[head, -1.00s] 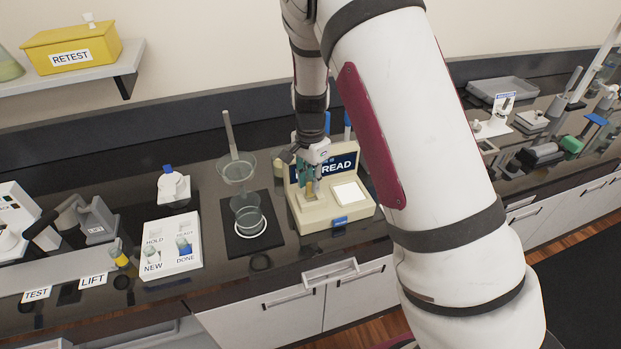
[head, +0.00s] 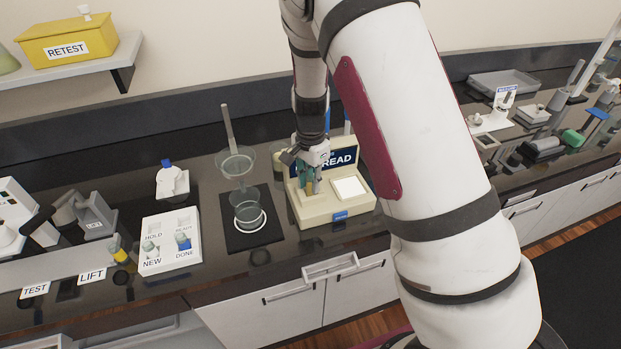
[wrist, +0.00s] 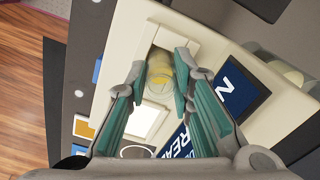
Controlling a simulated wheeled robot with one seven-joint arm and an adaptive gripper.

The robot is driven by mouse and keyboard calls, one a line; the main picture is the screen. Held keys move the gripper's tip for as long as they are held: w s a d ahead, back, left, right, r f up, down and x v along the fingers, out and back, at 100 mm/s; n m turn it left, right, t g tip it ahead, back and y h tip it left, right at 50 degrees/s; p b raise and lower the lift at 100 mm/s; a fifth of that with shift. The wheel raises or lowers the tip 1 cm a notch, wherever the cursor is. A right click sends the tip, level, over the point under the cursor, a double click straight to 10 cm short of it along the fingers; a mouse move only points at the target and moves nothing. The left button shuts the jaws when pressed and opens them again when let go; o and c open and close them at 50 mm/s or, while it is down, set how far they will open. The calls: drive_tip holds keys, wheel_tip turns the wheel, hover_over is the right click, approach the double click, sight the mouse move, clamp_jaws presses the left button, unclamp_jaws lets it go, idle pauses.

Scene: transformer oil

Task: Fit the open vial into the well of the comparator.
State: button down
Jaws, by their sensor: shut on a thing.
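The comparator (head: 325,212) is a beige box with a blue READ sign and a white panel on the counter. In the wrist view, a raised beige block with the well (wrist: 150,38) stands at the fingertips. My gripper (head: 310,186) is over the comparator's left part; its green fingers are shut on the open vial (wrist: 160,72), a clear vial with yellowish liquid. The vial is between the fingertips, at the well opening. How deep it sits in the well is hidden. In the head view my fingers mostly hide the vial.
Left of the comparator, a glass beaker (head: 248,213) stands on a dark mat (head: 243,237) below a funnel (head: 236,165).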

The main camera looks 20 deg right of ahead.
sight(311, 179)
drive_tip(key=shift+f, duration=0.3)
drive_tip(key=c, duration=1.3)
unclamp_jaws()
wheel_tip(311, 179, up, 12)
drive_tip(key=s+r+n+t+y+b, duration=0.1)
drive_tip(key=s+r+n+t, duration=0.1)
drive_tip(key=s+r+n, duration=0.7)
drive_tip(key=s+r+n+t, duration=0.1)
drive_tip(key=s+r, duration=0.1)
drive_tip(key=s, duration=0.3)
drive_tip(key=s+r+n+t, duration=0.1)
drive_tip(key=s+r+n, duration=0.1)
drive_tip(key=s, duration=0.3)
drive_tip(key=s+r+n+t+h+b, duration=0.1)
drive_tip(key=s+r, duration=0.3)
drive_tip(key=s, duration=0.2)
drive_tip(key=shift+t, duration=0.3)
